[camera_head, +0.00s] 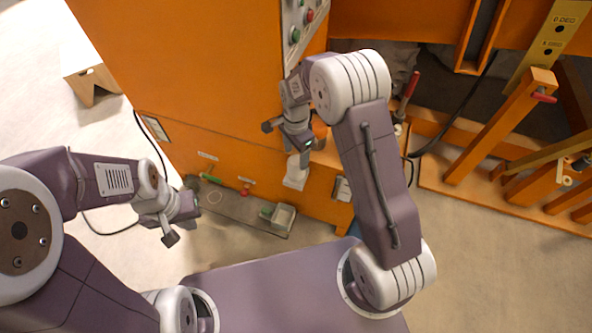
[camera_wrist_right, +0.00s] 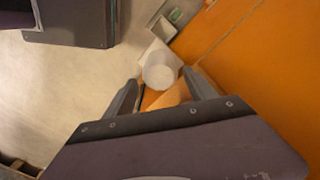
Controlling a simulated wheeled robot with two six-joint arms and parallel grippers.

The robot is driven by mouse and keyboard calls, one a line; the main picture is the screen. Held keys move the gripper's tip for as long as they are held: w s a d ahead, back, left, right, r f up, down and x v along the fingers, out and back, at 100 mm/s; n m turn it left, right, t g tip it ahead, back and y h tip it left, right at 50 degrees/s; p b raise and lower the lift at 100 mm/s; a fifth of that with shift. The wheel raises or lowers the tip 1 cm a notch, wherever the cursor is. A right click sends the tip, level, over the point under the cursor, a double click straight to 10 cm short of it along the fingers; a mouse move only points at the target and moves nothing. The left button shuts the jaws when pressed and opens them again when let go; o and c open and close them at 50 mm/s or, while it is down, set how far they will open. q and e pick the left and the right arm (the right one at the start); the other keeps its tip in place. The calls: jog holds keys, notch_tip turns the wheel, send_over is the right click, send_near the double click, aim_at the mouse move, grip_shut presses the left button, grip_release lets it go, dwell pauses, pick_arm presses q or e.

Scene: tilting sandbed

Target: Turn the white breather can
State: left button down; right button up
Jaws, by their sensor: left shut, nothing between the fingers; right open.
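The white breather can (camera_head: 296,174) sits low on the side of the orange cabinet in the head view. In the right wrist view the can (camera_wrist_right: 160,70) shows its round white end, in line with the gap between the fingertips. My right gripper (camera_head: 302,155) is open just above the can; its fingers (camera_wrist_right: 160,80) stand on either side of the can in the picture. I cannot tell whether they touch it. My left gripper (camera_head: 184,216) is shut and empty, well to the left of the can. The right gripper partly hides the can's top in the head view.
The orange cabinet (camera_head: 205,75) fills the upper middle. A grey tray (camera_head: 235,208) with a small box (camera_head: 283,217) lies at its foot. Orange timber frames (camera_head: 500,125) and a red-handled tool (camera_head: 410,88) are at right. Bare floor (camera_head: 80,120) lies at left.

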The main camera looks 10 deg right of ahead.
aim_at(296, 167)
notch_tip(296, 167, down, 8)
jog(key=shift+r+b, duration=0.1)
jog(key=shift+b, duration=0.95)
jog(key=c, duration=1.1)
jog(key=shift+r+n+p, duration=0.25)
jog(key=shift+n+p, duration=1.15)
jog(key=shift+n, duration=0.1)
jog(key=n+p, duration=0.2)
jog(key=n, duration=0.2)
jog(key=shift+p, duration=0.3)
jog(key=n+p, duration=0.2)
jog(key=n, duration=0.3)
jog(key=shift+f, duration=0.1)
jog(key=shift+f+n+p, duration=0.1)
jog(key=shift+n+p, duration=0.5)
jog(key=shift+n, duration=1.7)
